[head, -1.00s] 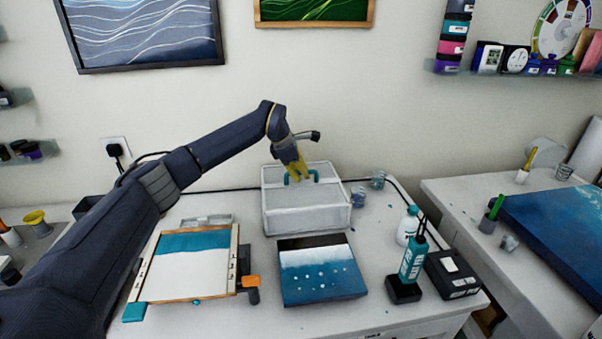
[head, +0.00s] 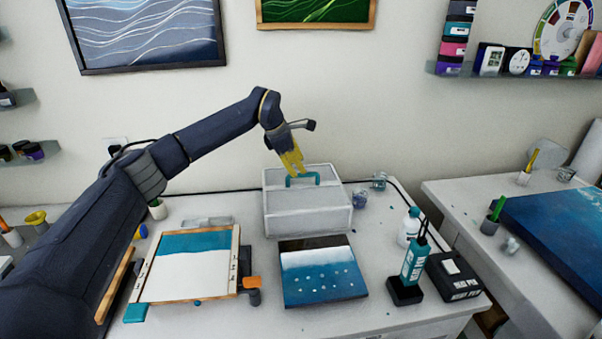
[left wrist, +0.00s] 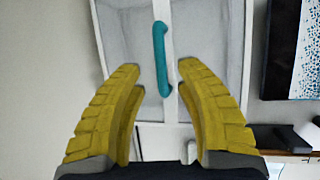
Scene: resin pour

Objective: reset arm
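My left gripper (head: 291,162) has yellow fingers and hangs just above the teal handle (head: 303,179) of a pale grey box (head: 307,218) at the back middle of the table. In the left wrist view its two fingers (left wrist: 160,80) stand apart with nothing between their tips. The teal handle (left wrist: 161,60) lies beyond them on the lid of the box (left wrist: 205,25). The gripper looks clear of the handle. My right gripper does not show in either view.
A blue and white panel (head: 320,273) lies in front of the box. A wood-framed board (head: 188,275) lies to its left. A teal bottle (head: 414,261), a white bottle (head: 408,227) and a black box (head: 455,275) stand at the right.

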